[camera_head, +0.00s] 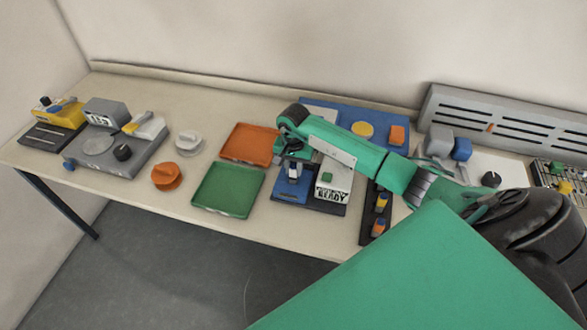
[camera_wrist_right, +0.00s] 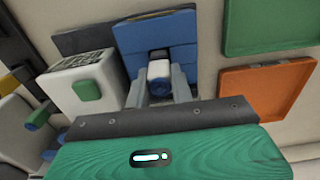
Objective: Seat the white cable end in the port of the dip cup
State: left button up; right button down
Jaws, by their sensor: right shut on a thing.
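My right gripper (camera_head: 293,178) reaches down over a blue block beside a white box marked READY. In the right wrist view its two fingers (camera_wrist_right: 160,90) are shut on a small white piece (camera_wrist_right: 159,70), likely the white cable end, with a dark part at its far end. Behind it is the stepped blue block (camera_wrist_right: 185,32). I cannot tell whether the white piece touches the block or sits in a port. No part is clearly recognizable as the dip cup, and no cable shows clearly. My left gripper is out of view.
The white READY box (camera_head: 333,181) with a green button stands close beside the gripper. A green tray (camera_head: 228,190) and an orange tray (camera_head: 250,143) lie to the left. Grey (camera_head: 188,143) and orange (camera_head: 167,177) round pieces stand farther left. The front left tabletop is clear.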

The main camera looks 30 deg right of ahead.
jog(key=shift+f, duration=0.95)
jog(key=shift+f, duration=0.15)
jog(key=c, duration=1.2)
grip_release()
